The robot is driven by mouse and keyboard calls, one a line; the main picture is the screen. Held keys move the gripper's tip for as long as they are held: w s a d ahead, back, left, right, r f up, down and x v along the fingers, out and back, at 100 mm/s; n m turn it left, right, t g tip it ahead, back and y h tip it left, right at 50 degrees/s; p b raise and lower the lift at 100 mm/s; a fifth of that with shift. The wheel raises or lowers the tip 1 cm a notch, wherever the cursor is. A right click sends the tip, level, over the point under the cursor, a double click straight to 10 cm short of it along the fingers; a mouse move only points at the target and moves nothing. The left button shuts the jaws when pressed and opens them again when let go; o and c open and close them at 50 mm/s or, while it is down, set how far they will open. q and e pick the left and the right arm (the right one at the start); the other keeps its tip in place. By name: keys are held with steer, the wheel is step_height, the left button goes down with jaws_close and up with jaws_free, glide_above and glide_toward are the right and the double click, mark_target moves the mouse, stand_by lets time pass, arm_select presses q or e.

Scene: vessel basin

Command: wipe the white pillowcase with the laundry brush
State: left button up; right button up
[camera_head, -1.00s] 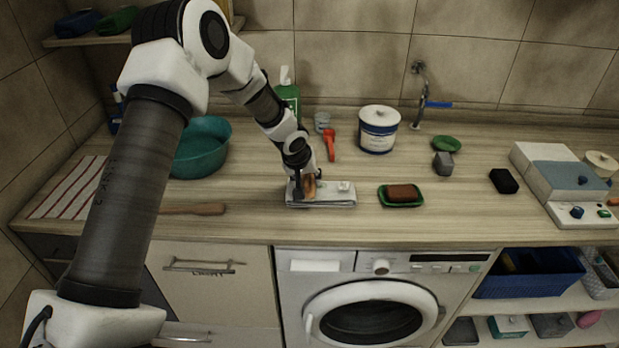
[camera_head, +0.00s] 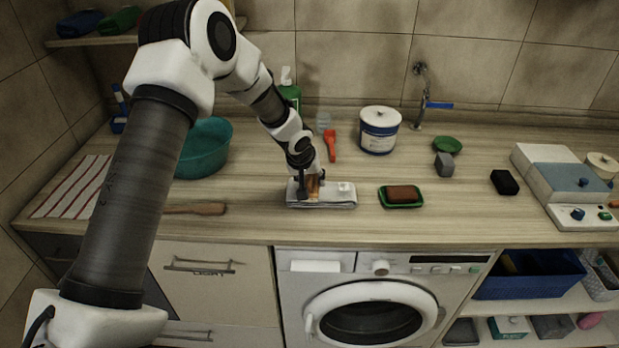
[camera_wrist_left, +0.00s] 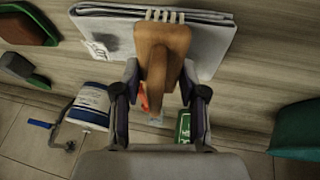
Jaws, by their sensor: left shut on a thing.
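The white pillowcase (camera_head: 335,198) lies folded flat on the wooden counter, above the washing machine. It also shows at the top of the left wrist view (camera_wrist_left: 208,45). My left gripper (camera_head: 309,185) is shut on the laundry brush (camera_head: 314,184), a wooden brush with pale bristles. In the left wrist view the brush (camera_wrist_left: 160,45) sits between the two fingers of the gripper (camera_wrist_left: 158,95), over the pillowcase with its bristles at the cloth. Whether the bristles press on the cloth is hard to tell. My right gripper is in neither view.
A brown soap bar in a green dish (camera_head: 402,205) is just right of the pillowcase. A teal basin (camera_head: 205,150) and a wooden paddle (camera_head: 195,208) are to the left. A red tool (camera_head: 330,146) and a white canister (camera_head: 379,130) stand behind. The counter's front strip is clear.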

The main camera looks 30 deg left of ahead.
arm_select(q)
steer(key=r, duration=0.3)
steer(key=shift+w+d, duration=0.1)
steer(key=shift+w, duration=0.1)
steer(key=shift+w+r+p, duration=0.15)
steer(key=shift+r+p, duration=0.4)
steer(key=shift+p, duration=0.3)
step_height(320, 180, up, 2)
steer(key=shift+r+p, duration=0.25)
steer(key=shift+p, duration=0.65)
steer(key=shift+r+p, duration=0.6)
steer(key=shift+r, duration=0.2)
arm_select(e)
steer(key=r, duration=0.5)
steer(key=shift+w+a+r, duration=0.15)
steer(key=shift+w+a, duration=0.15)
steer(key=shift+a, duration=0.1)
